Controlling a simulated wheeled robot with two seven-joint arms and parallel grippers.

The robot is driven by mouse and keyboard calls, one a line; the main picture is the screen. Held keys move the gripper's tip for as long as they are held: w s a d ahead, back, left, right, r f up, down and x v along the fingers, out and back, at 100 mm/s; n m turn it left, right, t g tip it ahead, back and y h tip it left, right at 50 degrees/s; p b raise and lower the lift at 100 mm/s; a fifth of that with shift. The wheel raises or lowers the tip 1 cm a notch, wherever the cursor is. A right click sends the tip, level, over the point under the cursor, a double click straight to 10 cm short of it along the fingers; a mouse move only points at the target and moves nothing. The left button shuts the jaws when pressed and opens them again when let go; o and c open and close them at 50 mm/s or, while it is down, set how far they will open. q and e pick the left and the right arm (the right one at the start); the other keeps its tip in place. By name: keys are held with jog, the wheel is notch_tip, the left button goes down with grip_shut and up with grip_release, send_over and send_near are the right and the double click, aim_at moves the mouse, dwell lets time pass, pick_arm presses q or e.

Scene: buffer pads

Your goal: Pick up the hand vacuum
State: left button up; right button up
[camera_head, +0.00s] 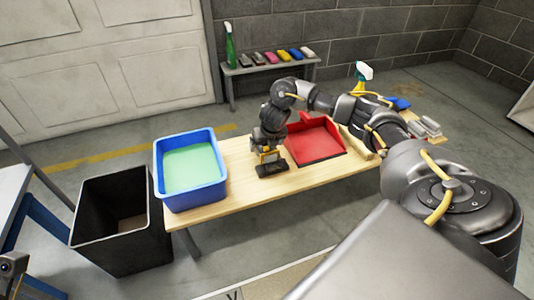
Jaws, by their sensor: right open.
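My right arm reaches in from the right across the wooden table (225,203). My right gripper (267,152) points down over the table between the blue tub and the red dustpan, and it is open. A small dark object (271,170) lies on the table right under the fingers. It may be the hand vacuum, but the gripper partly hides it and its shape is unclear. I cannot tell whether the fingers touch it. My left gripper is not in view.
A blue tub (193,202) with green contents stands on the table's left end. A red dustpan (312,142) lies just right of the gripper. A black bin (110,235) stands on the floor at left. A spray bottle (363,73) stands behind my arm. A back bench (270,69) holds several coloured pads.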

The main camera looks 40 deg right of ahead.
jog(key=shift+w+f, duration=0.2)
jog(key=shift+f, duration=0.1)
jog(key=c, duration=1.4)
jog(key=shift+c, duration=0.7)
jog(key=shift+r, duration=0.1)
